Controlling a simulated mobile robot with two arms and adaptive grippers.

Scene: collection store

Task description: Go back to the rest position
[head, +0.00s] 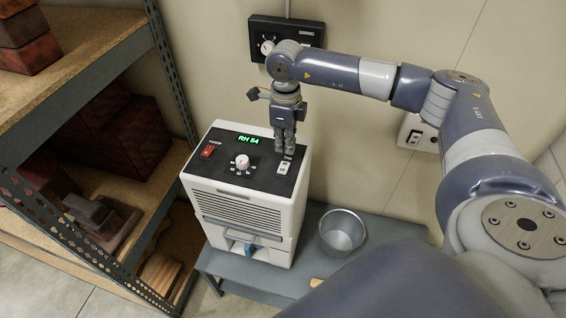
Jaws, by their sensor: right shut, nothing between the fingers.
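My right gripper (284,148) is above the right part of the top panel of a white dehumidifier (245,199). Its fingers are together and point down, with nothing between them. The fingertips are close to a rocker switch (284,167); I cannot tell whether they touch the panel. The right arm reaches in from the right side. The panel also has a green display reading RH 54 (248,139), a white knob (242,162) and a red switch (208,151). My left gripper is not in view.
The dehumidifier stands on a low grey bench (290,277) beside a metal bucket (341,233). A shelf rack (95,128) with dark boxes stands at left. A black control box (287,32) and a white switch plate (416,133) are on the wall behind.

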